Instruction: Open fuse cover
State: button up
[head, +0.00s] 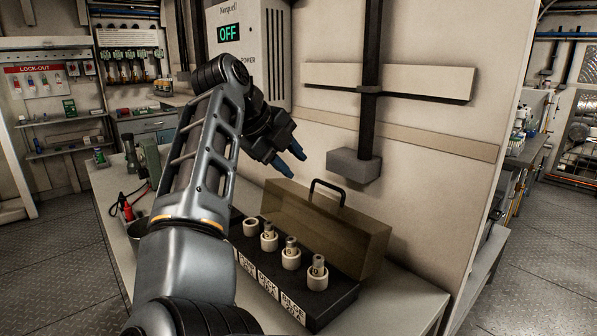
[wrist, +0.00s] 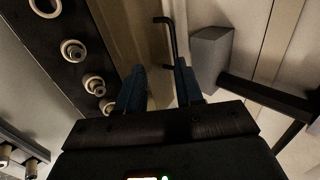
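The fuse cover (head: 330,225) is a tan, box-like lid with a black bar handle (head: 328,184) along its top edge. It stands raised behind the row of fuses, which are exposed in front of it. My gripper (head: 290,160) is above and left of the handle in the head view, with its blue fingers apart and nothing between them. In the wrist view, the gripper (wrist: 160,86) points toward the cover (wrist: 125,35), and the handle (wrist: 171,45) shows beyond the fingertips, nearer the right finger. I see no contact with the handle.
The black fuse base (head: 335,302) holds several cream fuse holders (head: 291,259) with white labels in front. A grey box on a conduit (head: 353,165) is on the wall close behind the handle. A cabinet reading OFF (head: 250,50) hangs behind my arm. The bench's right end (head: 405,300) is clear.

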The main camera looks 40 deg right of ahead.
jog(key=shift+v, duration=1.45)
jog(key=shift+s, duration=0.1)
